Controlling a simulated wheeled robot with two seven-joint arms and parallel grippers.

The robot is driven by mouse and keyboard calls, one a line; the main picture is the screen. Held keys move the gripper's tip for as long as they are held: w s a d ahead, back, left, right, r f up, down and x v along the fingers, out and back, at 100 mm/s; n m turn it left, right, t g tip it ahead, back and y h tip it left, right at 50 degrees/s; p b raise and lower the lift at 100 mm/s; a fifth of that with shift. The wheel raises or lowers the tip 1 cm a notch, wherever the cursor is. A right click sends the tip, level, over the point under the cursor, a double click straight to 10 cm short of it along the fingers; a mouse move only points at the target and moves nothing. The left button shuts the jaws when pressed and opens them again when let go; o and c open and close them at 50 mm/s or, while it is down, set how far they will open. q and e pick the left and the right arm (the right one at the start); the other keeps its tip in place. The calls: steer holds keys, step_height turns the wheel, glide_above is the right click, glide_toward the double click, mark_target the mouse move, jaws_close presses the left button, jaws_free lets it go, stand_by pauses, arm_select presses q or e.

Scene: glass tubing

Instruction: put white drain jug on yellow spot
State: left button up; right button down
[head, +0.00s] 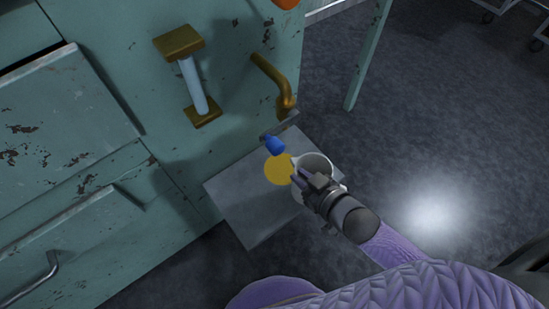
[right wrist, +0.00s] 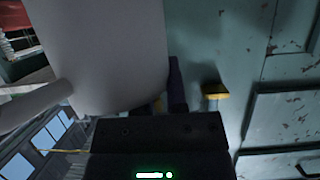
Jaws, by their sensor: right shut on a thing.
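The white drain jug (head: 318,161) is in my right gripper (head: 297,172), to the right of the yellow spot (head: 276,171) in the head view. The right gripper is shut on the jug and partly covers it. I cannot tell whether the jug hangs above the plate or touches it. In the right wrist view the jug (right wrist: 100,45) fills the upper left, with its handle (right wrist: 35,105) at the left. The yellow spot is a flat disc on a grey plate (head: 240,200), its right edge partly hidden. My left gripper is out of view.
A blue-ended tap (head: 274,145) juts out over the plate close to the jug. A brass pipe (head: 275,78) and a sight glass with brass ends (head: 193,85) stick out from the worn green cabinet (head: 120,30). Open dark floor (head: 450,130) lies to the right.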

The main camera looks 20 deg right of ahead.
steer(key=b+x, duration=0.7)
steer(key=x, duration=0.4)
steer(key=shift+w+r, duration=0.35)
steer(key=c, duration=0.8)
jaws_free()
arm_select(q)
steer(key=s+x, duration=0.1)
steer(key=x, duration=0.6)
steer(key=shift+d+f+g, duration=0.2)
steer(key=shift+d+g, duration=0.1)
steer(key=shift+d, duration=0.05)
arm_select(e)
steer(key=shift+o, duration=0.9)
